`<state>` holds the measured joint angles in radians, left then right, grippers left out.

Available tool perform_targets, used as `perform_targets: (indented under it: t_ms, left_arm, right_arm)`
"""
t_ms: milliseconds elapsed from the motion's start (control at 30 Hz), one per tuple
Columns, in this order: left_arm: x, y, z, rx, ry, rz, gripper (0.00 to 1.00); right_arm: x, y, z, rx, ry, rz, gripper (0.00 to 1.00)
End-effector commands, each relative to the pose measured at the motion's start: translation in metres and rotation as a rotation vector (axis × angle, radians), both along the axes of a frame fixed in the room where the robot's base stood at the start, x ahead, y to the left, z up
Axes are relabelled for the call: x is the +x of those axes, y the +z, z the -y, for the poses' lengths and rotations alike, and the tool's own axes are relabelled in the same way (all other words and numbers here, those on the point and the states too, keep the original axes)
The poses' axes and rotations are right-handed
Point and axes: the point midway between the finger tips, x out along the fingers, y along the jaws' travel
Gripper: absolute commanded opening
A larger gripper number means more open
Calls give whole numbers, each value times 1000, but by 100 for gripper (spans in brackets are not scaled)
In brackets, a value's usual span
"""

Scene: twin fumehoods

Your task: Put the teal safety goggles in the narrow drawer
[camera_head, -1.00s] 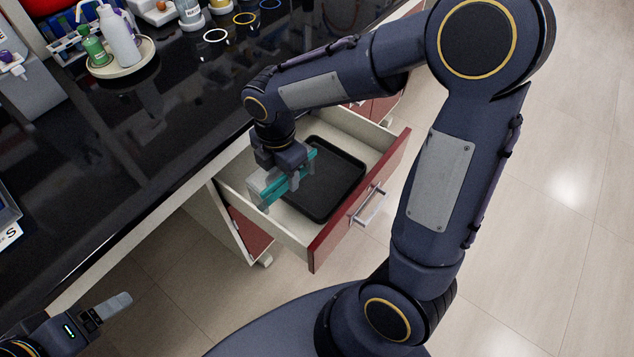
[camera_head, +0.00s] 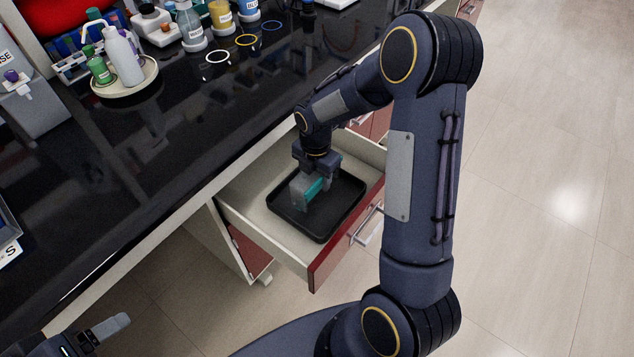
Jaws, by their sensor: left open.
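The teal safety goggles (camera_head: 313,193) are between the fingers of my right gripper (camera_head: 316,188), which is shut on them. The grey fingers and wrist cover part of the goggles. They are over the black tray (camera_head: 328,231) inside the open drawer (camera_head: 290,246); I cannot tell whether they touch the tray floor. The drawer has pale walls and a red front with a metal handle. My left gripper (camera_head: 108,330) is at the bottom left corner, open and away from the drawer, partly cut off by the picture edge.
The black worktop (camera_head: 170,150) runs along the left above the drawer. A round tray (camera_head: 147,86) with bottles, more bottles and several coloured rings stand at its back. A grey container (camera_head: 38,105) is at the left. The floor (camera_head: 545,200) is clear at right.

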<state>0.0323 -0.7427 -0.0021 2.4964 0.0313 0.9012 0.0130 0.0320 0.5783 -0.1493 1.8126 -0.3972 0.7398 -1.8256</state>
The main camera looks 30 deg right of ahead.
Motion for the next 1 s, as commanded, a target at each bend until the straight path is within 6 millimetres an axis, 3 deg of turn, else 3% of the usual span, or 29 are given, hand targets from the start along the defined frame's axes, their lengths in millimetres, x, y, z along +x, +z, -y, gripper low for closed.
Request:
perform_targets:
  t_ms: [233, 633, 667, 800, 1000]
  left_arm:
    - [0, -2, 0, 0, 0, 0, 76]
    - [0, -6, 0, 0, 0, 0, 76]
    - [0, -5, 0, 0, 0, 0, 76]
    - [0, -4, 0, 0, 0, 0, 76]
    - [0, -4, 0, 0, 0, 0, 76]
  right_arm:
    - [2, -34, 5, -1, 0, -4, 26]
    - [2, -41, 5, 0, 0, 0, 26]
    - [2, -41, 4, 0, 0, 0, 51]
    - [2, -40, 4, 0, 0, 0, 69]
    - [2, -40, 4, 0, 0, 0, 71]
